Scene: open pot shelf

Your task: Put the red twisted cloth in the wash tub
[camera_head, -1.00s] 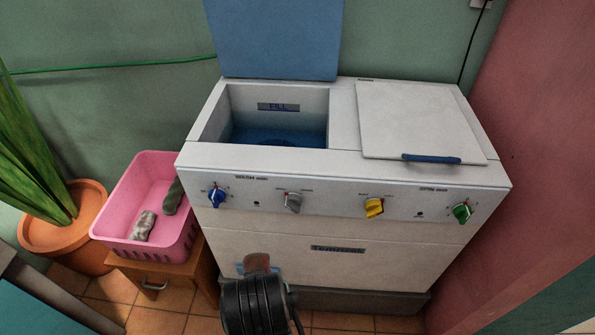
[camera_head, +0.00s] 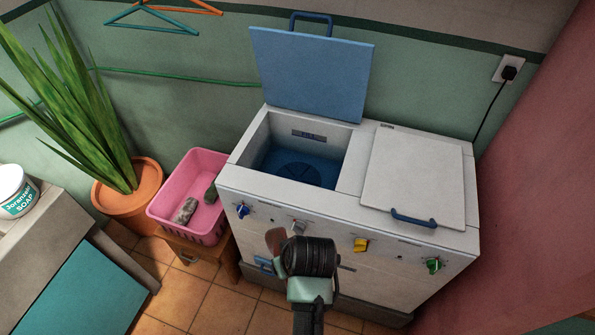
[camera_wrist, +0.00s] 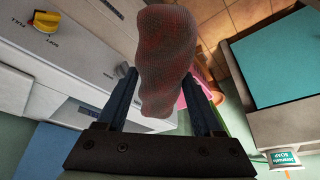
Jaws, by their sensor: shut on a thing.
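The red twisted cloth (camera_wrist: 165,60) is a dull reddish-brown roll. It is held between the two fingers of my gripper (camera_wrist: 168,98) in the wrist view. In the head view the cloth (camera_head: 275,240) shows beside my dark wrist, in front of the washing machine. My gripper's fingers are mostly hidden there by the wrist. The wash tub (camera_head: 300,168) is the open blue-floored well on the machine's left side, with its blue lid (camera_head: 312,75) standing up behind it. The cloth is outside the tub, before the machine's front panel.
A white lid (camera_head: 413,180) covers the machine's right side. A pink basket (camera_head: 190,163) with two greyish rolls stands on a small wooden stool to the left. A potted plant (camera_head: 130,205) is beyond it. Knobs line the front panel.

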